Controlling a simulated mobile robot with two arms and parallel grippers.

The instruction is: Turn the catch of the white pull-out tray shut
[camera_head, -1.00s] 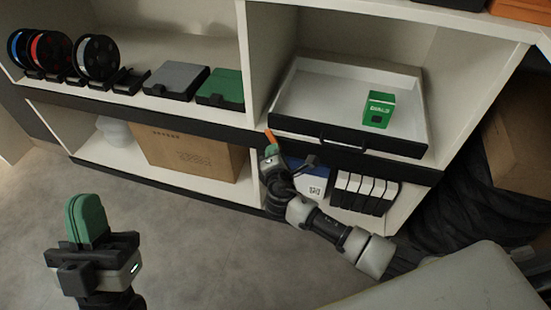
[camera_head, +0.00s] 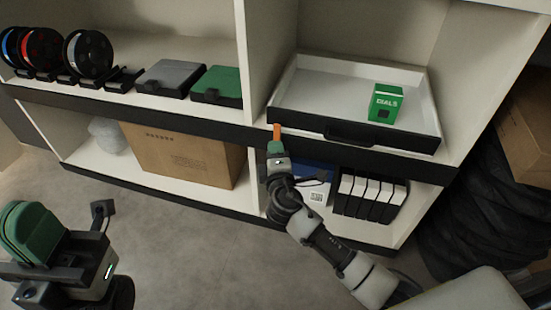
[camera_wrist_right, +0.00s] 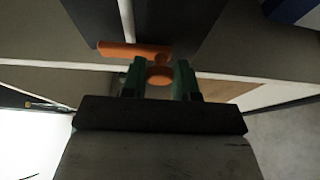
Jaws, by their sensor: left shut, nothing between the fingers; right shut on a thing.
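The white pull-out tray (camera_head: 340,92) sits in the upper right bay, with a black front and a dark handle (camera_head: 348,133). A green box with white lettering (camera_head: 385,103) stands inside it. The orange catch (camera_head: 276,131) is at the tray's lower left corner and points upright in the head view. My right gripper (camera_head: 275,148) is shut on the catch; in the right wrist view an orange part shows between its green fingers (camera_wrist_right: 160,78), with the catch's bar (camera_wrist_right: 128,49) beyond them. My left gripper (camera_head: 28,232) is shut and empty, low at the left.
Spools (camera_head: 88,54), a grey case (camera_head: 172,77) and a green case (camera_head: 217,84) stand on the left upper shelf. A carton (camera_head: 185,155) and black binders (camera_head: 370,197) are below. The floor (camera_head: 205,235) between my arms is clear.

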